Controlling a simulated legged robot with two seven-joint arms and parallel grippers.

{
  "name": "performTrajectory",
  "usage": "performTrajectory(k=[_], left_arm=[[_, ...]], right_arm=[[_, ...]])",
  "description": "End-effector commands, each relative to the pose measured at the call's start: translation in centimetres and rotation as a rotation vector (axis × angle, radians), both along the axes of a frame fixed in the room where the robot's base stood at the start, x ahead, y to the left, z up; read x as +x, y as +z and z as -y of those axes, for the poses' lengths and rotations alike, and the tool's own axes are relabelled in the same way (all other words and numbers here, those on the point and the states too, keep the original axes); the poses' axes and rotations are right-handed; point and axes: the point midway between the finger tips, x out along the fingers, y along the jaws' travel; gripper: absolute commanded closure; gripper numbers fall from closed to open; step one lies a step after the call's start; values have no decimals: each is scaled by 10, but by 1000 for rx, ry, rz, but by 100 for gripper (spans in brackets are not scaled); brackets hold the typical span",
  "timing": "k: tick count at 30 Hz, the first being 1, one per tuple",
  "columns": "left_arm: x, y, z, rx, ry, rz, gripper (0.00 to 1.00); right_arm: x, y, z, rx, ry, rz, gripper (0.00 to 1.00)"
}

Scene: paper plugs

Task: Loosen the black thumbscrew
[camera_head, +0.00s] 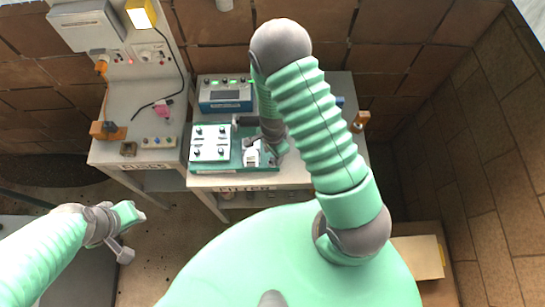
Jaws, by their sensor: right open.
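A white plate (210,148) with several small dark knobs near its corners, such as a dark knob (222,153), sits on a green base (232,166) on the middle bench. These may be thumbscrews; which one is the black thumbscrew, I cannot tell. My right gripper (263,150) is low over the right part of the green base, beside a small white block (251,157). It is open, to the right of the white plate, and partly hidden by its own arm. My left gripper (128,230) is away from the bench at lower left, over the floor; its jaws are unclear.
A blue-grey device (225,94) with a screen stands behind the green base. The left bench (130,160) holds a lamp (141,14), a box with knobs (158,142), a pink item (162,110) and orange parts (107,131). An orange-brown block (360,121) is at the bench's right.

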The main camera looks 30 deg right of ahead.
Motion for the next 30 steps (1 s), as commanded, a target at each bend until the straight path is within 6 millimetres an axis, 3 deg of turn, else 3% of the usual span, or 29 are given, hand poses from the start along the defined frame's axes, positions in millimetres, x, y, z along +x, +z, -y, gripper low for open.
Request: performTrajectory(k=[22, 30], left_arm=[[0, -32, 0, 0, 0, 0, 64], [0, -32, 0, 0, 0, 0, 64]], right_arm=[[0, -40, 0, 0, 5, 0, 53], [0, -40, 0, 0, 5, 0, 53]])
